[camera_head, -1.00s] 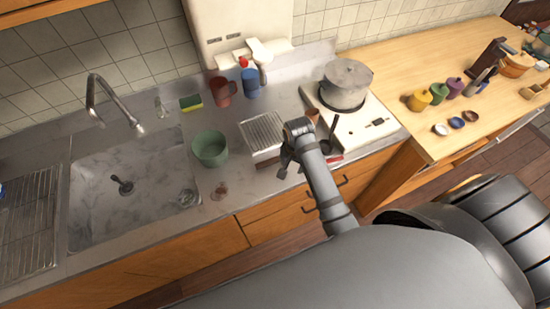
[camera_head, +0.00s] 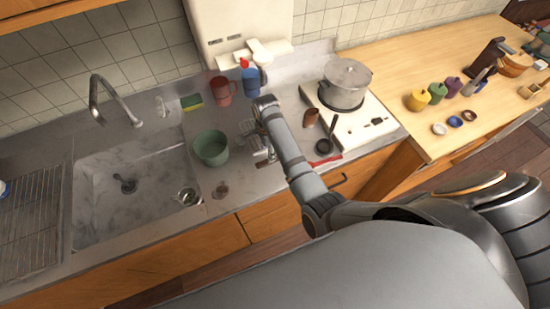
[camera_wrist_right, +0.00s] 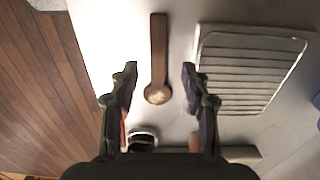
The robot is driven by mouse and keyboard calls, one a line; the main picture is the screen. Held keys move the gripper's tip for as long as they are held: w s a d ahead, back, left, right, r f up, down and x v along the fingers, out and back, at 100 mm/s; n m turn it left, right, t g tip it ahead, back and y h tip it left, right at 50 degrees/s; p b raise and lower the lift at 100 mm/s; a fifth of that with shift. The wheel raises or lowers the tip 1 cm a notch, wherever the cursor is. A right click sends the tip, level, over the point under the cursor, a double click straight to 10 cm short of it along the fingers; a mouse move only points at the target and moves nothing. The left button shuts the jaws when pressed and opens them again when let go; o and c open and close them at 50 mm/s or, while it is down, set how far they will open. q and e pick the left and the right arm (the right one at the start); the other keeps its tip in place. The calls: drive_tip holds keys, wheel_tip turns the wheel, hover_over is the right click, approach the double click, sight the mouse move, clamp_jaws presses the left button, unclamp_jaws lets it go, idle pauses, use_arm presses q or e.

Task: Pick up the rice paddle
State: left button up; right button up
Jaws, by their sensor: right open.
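The rice paddle (camera_wrist_right: 158,50) is a brown wooden piece with a straight handle and a rounded end, lying flat on the counter in the right wrist view. Its rounded end is toward my gripper. My right gripper (camera_wrist_right: 160,80) is open and empty, one finger on each side of the paddle with a gap to each. In the head view my right gripper (camera_head: 264,156) is over the counter in front of the metal rack. I cannot make out the paddle there, behind my arm and gripper. My left gripper is not in view.
The metal rack (camera_wrist_right: 252,70) lies right beside the paddle. A green bowl (camera_head: 211,148) stands left of the gripper. A black ladle (camera_head: 326,140), a red-handled item (camera_head: 325,160), a small brown container (camera_head: 311,117) and the stove with a pot (camera_head: 345,84) are to the right.

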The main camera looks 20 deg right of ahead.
drive_tip(key=shift+f, duration=0.2)
drive_tip(key=f+p, duration=0.1)
drive_tip(key=f, duration=0.3)
drive_tip(key=shift+s+d+p, duration=0.15)
drive_tip(key=shift+s+p, duration=0.05)
drive_tip(key=shift+p, duration=0.15)
drive_tip(key=shift+f, duration=0.4)
clamp_jaws()
